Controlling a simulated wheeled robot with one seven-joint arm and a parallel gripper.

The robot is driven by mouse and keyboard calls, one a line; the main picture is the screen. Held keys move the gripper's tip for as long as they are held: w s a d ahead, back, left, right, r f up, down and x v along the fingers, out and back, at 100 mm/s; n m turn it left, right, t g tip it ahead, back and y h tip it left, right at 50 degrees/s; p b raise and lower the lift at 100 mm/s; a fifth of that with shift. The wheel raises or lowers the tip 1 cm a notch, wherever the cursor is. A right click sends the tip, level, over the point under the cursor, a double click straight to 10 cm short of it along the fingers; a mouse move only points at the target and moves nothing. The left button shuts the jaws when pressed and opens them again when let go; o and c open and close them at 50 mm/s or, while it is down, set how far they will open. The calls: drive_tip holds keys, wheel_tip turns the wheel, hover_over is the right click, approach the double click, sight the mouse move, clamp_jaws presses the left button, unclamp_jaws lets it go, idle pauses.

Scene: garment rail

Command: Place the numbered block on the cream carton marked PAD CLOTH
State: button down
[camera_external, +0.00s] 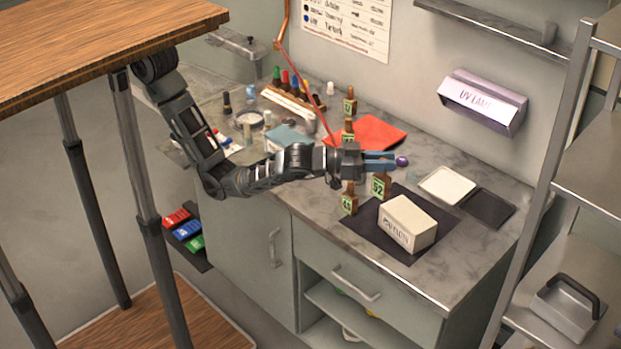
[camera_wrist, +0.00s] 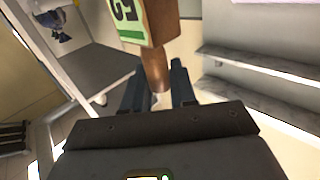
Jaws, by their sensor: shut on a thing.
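A wooden block with a narrow neck and a green label reading 52 (camera_external: 380,187) is at my gripper (camera_external: 388,161). In the wrist view my gripper (camera_wrist: 158,88) has its two dark fingers on either side of the neck of this block (camera_wrist: 146,22). The block shows just below the fingers in the external view, left of and slightly behind the cream carton. The cream carton (camera_external: 408,223) sits on a dark mat (camera_external: 375,232) near the counter's front edge. Its front lettering is too blurred to read surely, and its top is bare. The carton does not show clearly in the wrist view.
Similar numbered blocks stand on the counter, one (camera_external: 349,199) left of the carton and others (camera_external: 350,106) farther back. A white tray (camera_external: 447,186) lies behind the carton. A metal shelf rack (camera_external: 530,190) stands at right.

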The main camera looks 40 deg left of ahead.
drive_tip(key=shift+s+d+r, duration=0.1)
drive_tip(key=shift+s+r, duration=0.2)
drive_tip(key=shift+s, duration=0.35)
drive_tip(key=w+a+f+p, duration=0.2)
drive_tip(key=w+f+p, duration=0.1)
drive_tip(key=w+f, duration=0.7)
drive_tip(key=shift+w+a+f, duration=0.35)
drive_tip(key=shift+w, duration=0.1)
drive_tip(key=shift+f+b, duration=0.25)
drive_tip(key=shift+b, duration=0.1)
drive_tip(key=c, duration=0.9)
unclamp_jaws()
drive_tip(key=shift+r, duration=0.1)
drive_tip(key=b+v, duration=0.1)
drive_tip(key=v, duration=1.1)
drive_tip(key=shift+r, duration=0.2)
